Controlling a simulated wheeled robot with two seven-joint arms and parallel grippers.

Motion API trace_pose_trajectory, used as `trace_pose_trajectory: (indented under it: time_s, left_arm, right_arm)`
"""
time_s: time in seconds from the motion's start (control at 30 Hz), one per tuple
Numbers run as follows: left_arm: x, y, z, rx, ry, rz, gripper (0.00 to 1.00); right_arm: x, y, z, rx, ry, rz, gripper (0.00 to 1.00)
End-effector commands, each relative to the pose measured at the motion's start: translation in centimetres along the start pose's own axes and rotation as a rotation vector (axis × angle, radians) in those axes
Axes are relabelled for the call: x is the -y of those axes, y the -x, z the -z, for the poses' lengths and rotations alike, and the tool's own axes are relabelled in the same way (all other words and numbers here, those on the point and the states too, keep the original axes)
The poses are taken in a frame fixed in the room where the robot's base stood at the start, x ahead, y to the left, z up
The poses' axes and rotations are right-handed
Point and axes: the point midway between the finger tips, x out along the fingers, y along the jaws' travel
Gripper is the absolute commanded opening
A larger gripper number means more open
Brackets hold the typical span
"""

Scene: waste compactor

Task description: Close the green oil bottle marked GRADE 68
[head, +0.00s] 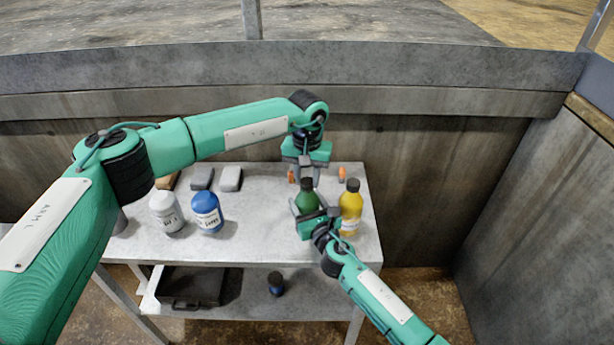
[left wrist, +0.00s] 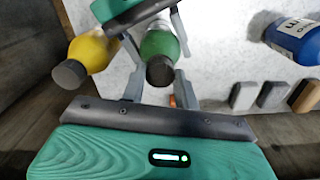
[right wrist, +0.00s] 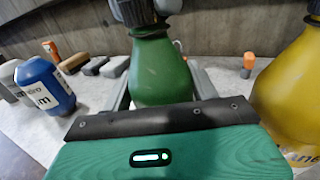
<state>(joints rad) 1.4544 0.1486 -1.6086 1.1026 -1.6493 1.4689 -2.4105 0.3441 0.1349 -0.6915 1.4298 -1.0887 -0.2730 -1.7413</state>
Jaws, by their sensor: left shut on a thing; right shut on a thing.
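The green bottle (head: 307,200) stands upright near the right end of the metal table. It also shows in the right wrist view (right wrist: 160,72); no GRADE 68 marking is visible. A dark cap (left wrist: 160,71) sits at the top of its neck; I cannot tell how tightly it is seated. My left gripper (head: 306,172) comes from above and is shut on the cap, with a finger on each side in the left wrist view. My right gripper (head: 312,215) is shut around the bottle's body from the front.
A yellow bottle (head: 351,207) with a dark cap stands close on the right. A blue bottle (head: 207,212) and a white bottle (head: 166,211) stand to the left. Small blocks (head: 231,179) and orange items (head: 342,174) are behind. A dark case (head: 190,287) lies on the lower shelf.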

Motion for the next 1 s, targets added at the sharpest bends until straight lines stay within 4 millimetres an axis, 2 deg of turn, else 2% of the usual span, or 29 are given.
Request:
trace_pose_trajectory:
  time_s: [0.13,0.3,0.67,0.7,0.8,1.0]
  left_arm:
    - [0.02,0.04,0.00,0.000,-0.221,0.001,0.10]
    - [0.02,0.01,0.00,0.001,-0.377,0.001,0.10]
    - [0.04,0.00,0.00,0.001,-0.411,0.001,0.10]
    - [0.04,0.00,0.00,0.001,-0.411,0.001,0.34]
    - [0.04,0.00,0.01,0.000,-0.411,0.001,0.52]
    - [0.02,-0.02,0.01,0.000,-0.410,0.000,0.52]
  right_arm:
    - [0.13,0.03,0.18,-0.003,0.000,0.002,0.00]
    - [0.14,0.03,0.18,-0.003,0.000,0.003,0.00]
    - [0.15,0.04,0.19,-0.003,0.000,0.003,0.00]
    - [0.15,0.04,0.19,-0.003,0.000,0.003,0.00]
    - [0.15,0.04,0.20,-0.003,0.000,0.003,0.00]
    - [0.11,0.04,0.18,-0.003,0.000,0.002,0.00]
